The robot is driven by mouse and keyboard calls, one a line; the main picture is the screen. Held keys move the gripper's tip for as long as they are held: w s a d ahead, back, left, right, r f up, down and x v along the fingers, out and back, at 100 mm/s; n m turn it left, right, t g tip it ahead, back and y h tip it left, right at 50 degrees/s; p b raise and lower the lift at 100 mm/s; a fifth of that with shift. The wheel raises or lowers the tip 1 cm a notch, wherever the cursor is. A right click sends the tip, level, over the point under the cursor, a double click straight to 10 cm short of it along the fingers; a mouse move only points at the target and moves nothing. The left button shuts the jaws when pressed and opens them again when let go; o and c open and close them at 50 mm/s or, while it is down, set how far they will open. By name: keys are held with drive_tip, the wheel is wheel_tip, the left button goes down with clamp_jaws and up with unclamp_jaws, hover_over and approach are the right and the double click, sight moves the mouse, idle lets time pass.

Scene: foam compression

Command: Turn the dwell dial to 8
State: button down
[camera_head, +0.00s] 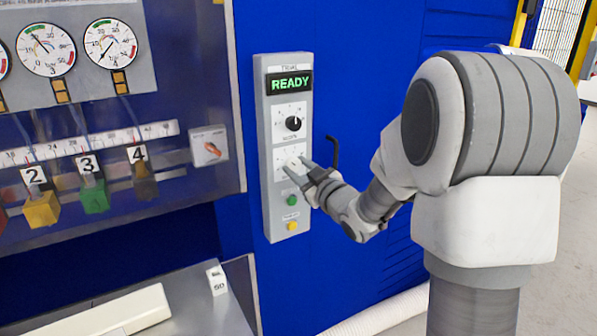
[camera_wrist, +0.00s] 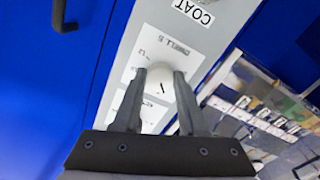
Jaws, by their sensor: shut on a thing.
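The dwell dial is a white knob (camera_wrist: 161,86) on a white scale plate (camera_head: 280,154), the lower of two dials on a tall grey control panel. My gripper (camera_head: 296,167) reaches it from the right in the head view. In the wrist view my gripper's two fingers (camera_wrist: 158,78) are shut on the knob, one on each side. A short dark pointer line shows on the knob's face. The lettering above it, upside down, seems to read DWELL S. Most of the scale's numbers are hidden by the fingers or too small to read.
Above is another dial with a black knob (camera_head: 293,123) and a green READY display (camera_head: 290,82). Below are a green button (camera_head: 292,200) and a yellow button (camera_head: 292,226). A dark bent handle (camera_head: 333,152) sticks out right of the panel. An orange-red switch (camera_head: 211,148) is at left.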

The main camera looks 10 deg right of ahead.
drive_tip(key=m, duration=0.6)
drive_tip(key=shift+p, duration=0.3)
drive_tip(key=m+p, duration=0.1)
drive_tip(key=m, duration=0.3)
drive_tip(key=shift+m+p, duration=0.6)
drive_tip(key=shift+m, duration=0.9)
drive_tip(key=shift+c, duration=2.2)
unclamp_jaws()
drive_tip(key=shift+s, duration=0.15)
